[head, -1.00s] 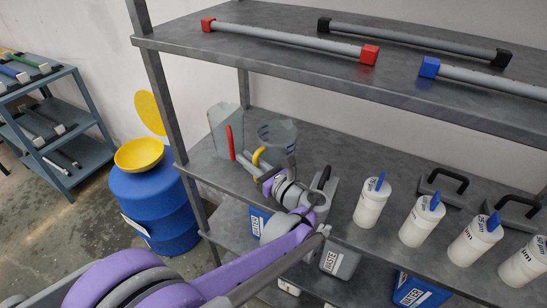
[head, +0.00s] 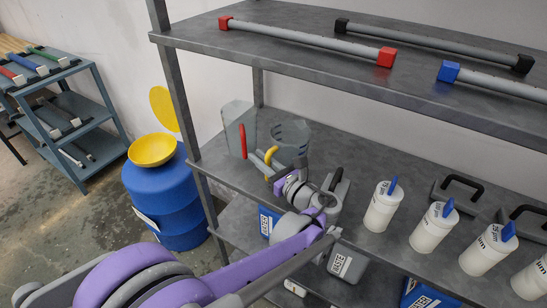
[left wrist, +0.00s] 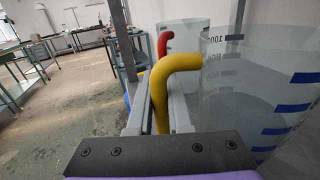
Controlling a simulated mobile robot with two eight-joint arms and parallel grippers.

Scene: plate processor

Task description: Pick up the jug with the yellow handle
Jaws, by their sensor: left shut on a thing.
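The jug with the yellow handle (head: 293,133) is clear grey and stands upright at the left end of the middle shelf. Its yellow handle (head: 270,155) faces the front left. My left gripper (head: 265,166) is at this handle, with its fingers on either side, and is shut on it. In the left wrist view the yellow handle (left wrist: 164,88) rises between the fingers, and the clear jug wall (left wrist: 288,90) with blue marks fills the right. I cannot tell whether the jug's base is off the shelf. My right gripper is not in view.
A clear jug with a red handle (head: 243,141) stands close by on the left. A grey container (head: 333,195) stands right of my left wrist. White bottles with blue tops (head: 383,207) line the shelf further right. The upper shelf (head: 330,62) overhangs from above.

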